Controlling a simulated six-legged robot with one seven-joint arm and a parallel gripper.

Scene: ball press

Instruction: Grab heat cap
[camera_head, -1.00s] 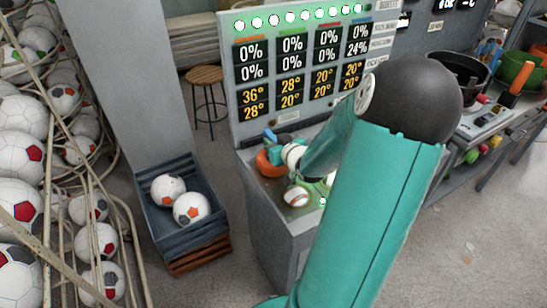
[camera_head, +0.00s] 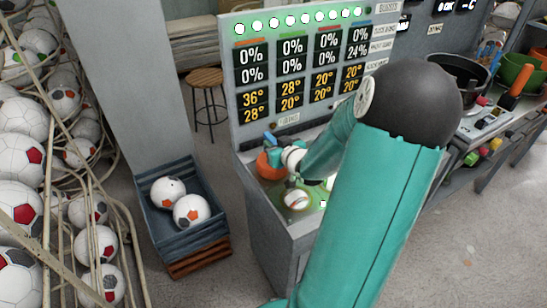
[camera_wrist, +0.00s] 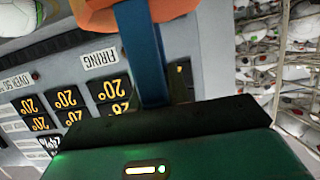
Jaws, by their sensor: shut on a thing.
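The orange heat cap (camera_head: 268,167) is at the left end of the grey press counter in the head view, partly hidden by my gripper. My gripper (camera_head: 274,151) is at its upper side, and I read it as shut on the cap. In the wrist view, orange (camera_wrist: 96,17) shows at the top edge, with a dark blue bar (camera_wrist: 146,55) running from it down to my gripper's dark edge. The exact contact is hidden. A white ball with red marks (camera_head: 297,200) sits on a green-lit spot of the counter, just in front of the cap.
A display panel (camera_head: 240,120) with percentages and temperatures stands behind the counter. A blue crate (camera_head: 186,238) with two balls stands on the floor to the left. Racks of balls fill the far left. A stool (camera_head: 205,76) is behind. Bowls and tools lie on a right-hand bench.

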